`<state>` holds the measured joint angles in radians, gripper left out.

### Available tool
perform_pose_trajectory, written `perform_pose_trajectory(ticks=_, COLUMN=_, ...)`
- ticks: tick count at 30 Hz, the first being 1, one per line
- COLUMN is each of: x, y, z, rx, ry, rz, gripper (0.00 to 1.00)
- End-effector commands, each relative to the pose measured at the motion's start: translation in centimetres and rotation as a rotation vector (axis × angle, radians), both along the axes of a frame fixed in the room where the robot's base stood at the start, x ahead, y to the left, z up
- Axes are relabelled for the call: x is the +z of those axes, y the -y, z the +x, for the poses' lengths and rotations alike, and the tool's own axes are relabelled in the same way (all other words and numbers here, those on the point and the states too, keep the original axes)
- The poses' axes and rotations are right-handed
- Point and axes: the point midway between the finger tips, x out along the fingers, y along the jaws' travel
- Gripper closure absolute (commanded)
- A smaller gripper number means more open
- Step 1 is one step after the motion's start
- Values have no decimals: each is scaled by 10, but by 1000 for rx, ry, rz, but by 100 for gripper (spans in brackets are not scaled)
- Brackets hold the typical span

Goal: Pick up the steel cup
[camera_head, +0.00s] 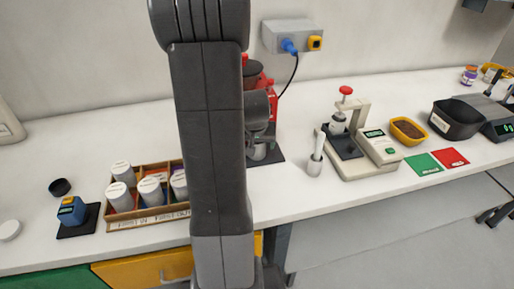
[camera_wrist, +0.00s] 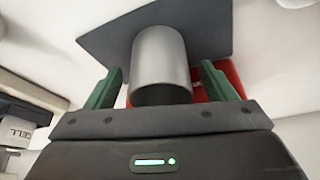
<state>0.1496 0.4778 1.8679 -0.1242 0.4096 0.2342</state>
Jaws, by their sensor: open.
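The steel cup (camera_wrist: 160,55) is a plain grey cylinder in the upper middle of the wrist view, standing on a dark mat (camera_wrist: 105,38). My gripper (camera_wrist: 162,70) is open, with one green finger on each side of the cup. Small gaps show between the fingers and the cup wall, so the jaws are not closed on it. In the head view my arm hides most of this spot. Only a small grey part of the cup (camera_head: 258,152) shows just right of my arm, on the dark mat (camera_head: 270,158).
A wooden rack (camera_head: 152,222) with several white-lidded jars is to the left. The counter's front strip is clear.

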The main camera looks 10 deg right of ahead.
Motion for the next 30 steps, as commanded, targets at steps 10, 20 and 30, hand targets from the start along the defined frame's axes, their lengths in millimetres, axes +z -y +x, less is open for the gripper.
perform_pose_trajectory(ticks=10, x=0, y=0, z=0, rx=0, ry=1, rz=0, gripper=44)
perform_pose_trajectory(ticks=20, x=0, y=0, z=0, rx=0, ry=1, rz=0, gripper=89)
perform_pose_trajectory(ticks=30, x=8, y=0, z=1, rx=-1, ry=4, rz=-1, gripper=90)
